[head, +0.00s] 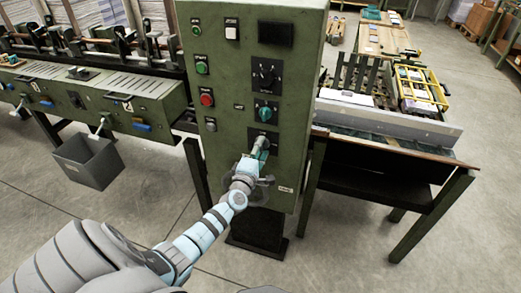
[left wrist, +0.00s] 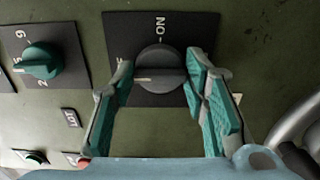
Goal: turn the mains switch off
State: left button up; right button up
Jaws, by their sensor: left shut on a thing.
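The mains switch is a dark grey round knob with a bar grip (left wrist: 160,70) on a black plate (left wrist: 205,22) marked ON at the top in the left wrist view. Its white line points left there, toward a mark mostly hidden by a finger. My left gripper (left wrist: 160,82) has its teal-padded fingers on either side of the knob, closed on it. In the head view, my left gripper (head: 259,150) is at the lowest black plate of the green cabinet (head: 228,120) and hides the knob. My right gripper is not in view.
A teal selector knob (head: 265,111) sits just above, and a dark rotary knob (head: 266,75) higher. Red (head: 207,100) and green (head: 201,68) buttons line the cabinet's left.

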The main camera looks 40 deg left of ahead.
pick_arm(q)
jog(key=o, duration=1.1)
jog(key=shift+o, duration=0.2)
jog(key=v, duration=1.2)
